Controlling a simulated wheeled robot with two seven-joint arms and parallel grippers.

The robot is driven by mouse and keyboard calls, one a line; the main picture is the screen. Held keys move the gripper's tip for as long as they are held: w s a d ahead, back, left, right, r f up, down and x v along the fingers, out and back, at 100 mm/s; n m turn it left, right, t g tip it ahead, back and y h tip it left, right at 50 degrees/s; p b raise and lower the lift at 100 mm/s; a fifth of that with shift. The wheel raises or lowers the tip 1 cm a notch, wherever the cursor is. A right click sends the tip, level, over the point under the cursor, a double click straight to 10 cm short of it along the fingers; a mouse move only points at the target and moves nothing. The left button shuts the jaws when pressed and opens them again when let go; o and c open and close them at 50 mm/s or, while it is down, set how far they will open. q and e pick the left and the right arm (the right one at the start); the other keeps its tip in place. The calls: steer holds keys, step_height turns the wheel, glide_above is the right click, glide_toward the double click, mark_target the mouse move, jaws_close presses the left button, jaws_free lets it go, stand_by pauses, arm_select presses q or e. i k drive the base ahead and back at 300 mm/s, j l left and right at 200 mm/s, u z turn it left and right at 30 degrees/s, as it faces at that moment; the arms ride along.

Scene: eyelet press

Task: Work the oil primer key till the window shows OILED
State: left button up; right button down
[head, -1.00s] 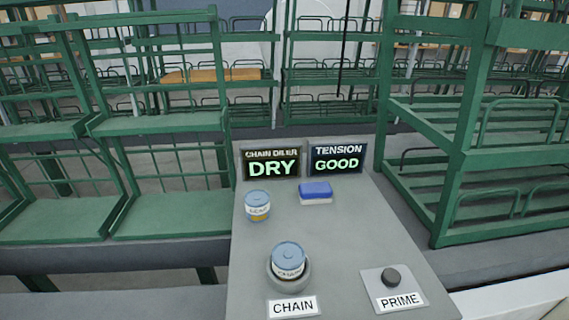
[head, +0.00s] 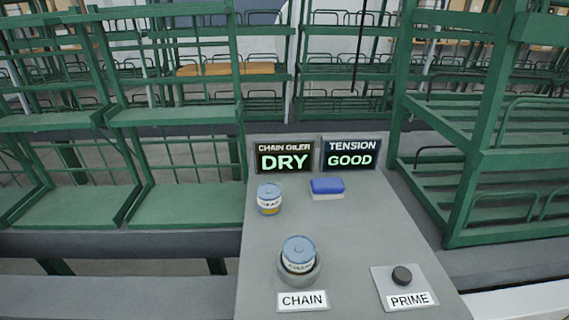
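The primer key is a round black knob (head: 402,275) on a grey plate at the table's front right, above a PRIME label (head: 411,300). The chain oiler window (head: 284,158) at the back of the table reads DRY in green. Neither of my grippers shows in the head view.
A tension window (head: 350,155) beside it reads GOOD. A blue-lidded tin (head: 298,254) sits in a round grey holder behind a CHAIN label (head: 303,301). Another tin (head: 269,199) and a blue-and-white block (head: 327,188) stand farther back. Green racks (head: 480,150) flank the grey table (head: 350,235).

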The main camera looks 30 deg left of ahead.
mark_target(403, 276)
steer(key=l+u, duration=0.85)
steer(key=l, duration=0.15)
steer(key=k+l+u, duration=0.15)
steer(key=l+u, duration=0.25)
